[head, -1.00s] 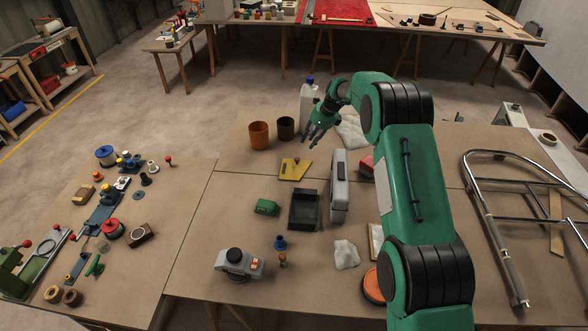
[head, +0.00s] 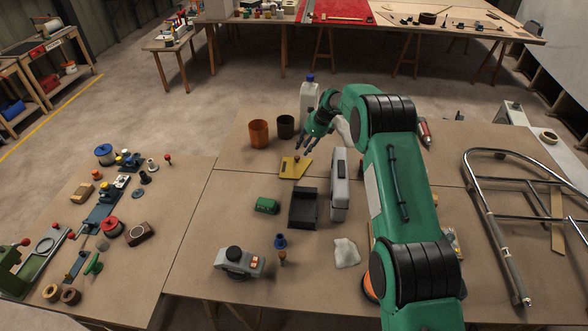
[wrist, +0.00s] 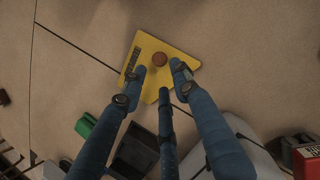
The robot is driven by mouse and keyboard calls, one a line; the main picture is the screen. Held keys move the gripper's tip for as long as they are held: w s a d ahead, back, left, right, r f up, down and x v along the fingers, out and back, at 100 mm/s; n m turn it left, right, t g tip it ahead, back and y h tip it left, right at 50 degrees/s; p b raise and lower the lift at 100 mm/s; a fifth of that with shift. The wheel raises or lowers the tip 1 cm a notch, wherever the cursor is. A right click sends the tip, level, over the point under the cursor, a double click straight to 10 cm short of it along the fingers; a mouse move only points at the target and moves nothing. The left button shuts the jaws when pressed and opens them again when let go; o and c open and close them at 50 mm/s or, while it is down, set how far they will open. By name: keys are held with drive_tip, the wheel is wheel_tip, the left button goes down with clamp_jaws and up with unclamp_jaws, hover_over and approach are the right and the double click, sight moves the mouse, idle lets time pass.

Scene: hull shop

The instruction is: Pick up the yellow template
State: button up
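The yellow template (head: 295,167) lies flat on the workbench, a flat plate with a brown round knob on it. In the wrist view the template (wrist: 175,52) is below my gripper, with the knob (wrist: 159,59) between the fingertips. My gripper (head: 312,143) shows in the head view above and slightly right of the template. In the wrist view my gripper (wrist: 160,74) has its fingers spread open with nothing held. I cannot tell the exact height of the fingertips above the plate.
A black tray (head: 303,208), a green block (head: 266,205) and an upright grey case (head: 339,184) stand just in front of the template. An orange cup (head: 259,134), a dark cup (head: 285,127) and a white bottle (head: 309,98) stand behind it.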

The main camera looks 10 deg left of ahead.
sight(298, 157)
drive_tip(key=shift+x, duration=1.2)
drive_tip(key=shift+a, duration=0.1)
drive_tip(key=shift+b+x, duration=0.75)
drive_tip(key=shift+x, duration=1.85)
drive_tip(key=shift+c, duration=0.2)
clamp_jaws()
